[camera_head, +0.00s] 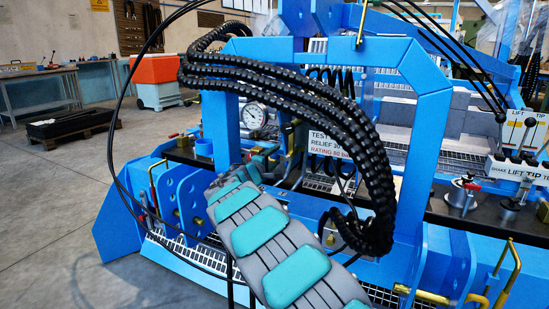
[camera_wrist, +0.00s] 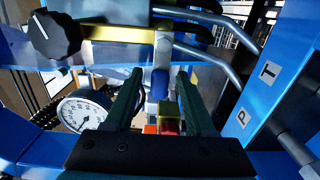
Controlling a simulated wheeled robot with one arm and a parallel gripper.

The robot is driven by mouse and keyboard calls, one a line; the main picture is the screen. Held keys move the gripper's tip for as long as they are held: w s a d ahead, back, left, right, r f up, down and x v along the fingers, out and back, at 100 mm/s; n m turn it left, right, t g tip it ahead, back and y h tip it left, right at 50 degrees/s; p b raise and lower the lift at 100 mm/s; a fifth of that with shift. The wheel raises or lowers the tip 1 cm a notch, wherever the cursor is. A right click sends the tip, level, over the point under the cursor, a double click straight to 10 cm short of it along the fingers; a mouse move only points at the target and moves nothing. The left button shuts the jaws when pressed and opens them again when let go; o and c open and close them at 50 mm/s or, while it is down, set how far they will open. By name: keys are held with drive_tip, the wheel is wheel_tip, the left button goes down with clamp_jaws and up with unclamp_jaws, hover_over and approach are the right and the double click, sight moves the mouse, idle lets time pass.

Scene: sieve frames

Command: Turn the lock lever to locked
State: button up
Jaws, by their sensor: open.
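My gripper (camera_wrist: 159,78) is open in the wrist view, with its two dark green fingers apart. Between and beyond the fingers stand a blue rounded piece (camera_wrist: 160,82) and a small block with red and yellow faces (camera_wrist: 169,118). I see no clear contact between the fingers and either piece. A yellow bar (camera_wrist: 118,32) crosses beyond the fingertips. I cannot tell for sure which part is the lock lever, or its position. In the head view my grey and teal arm reaches into the blue machine frame (camera_head: 222,115), and the gripper's end is hard to make out there.
A black knob (camera_wrist: 54,35) and a pressure gauge (camera_wrist: 86,112) lie left of the fingers. Metal pipes (camera_wrist: 200,65) and a blue plate marked P and T (camera_wrist: 262,85) lie right. Black hoses (camera_head: 330,112) arch over my arm. Floor at left (camera_head: 50,210) is open.

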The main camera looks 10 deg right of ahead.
clamp_jaws()
idle(0.3)
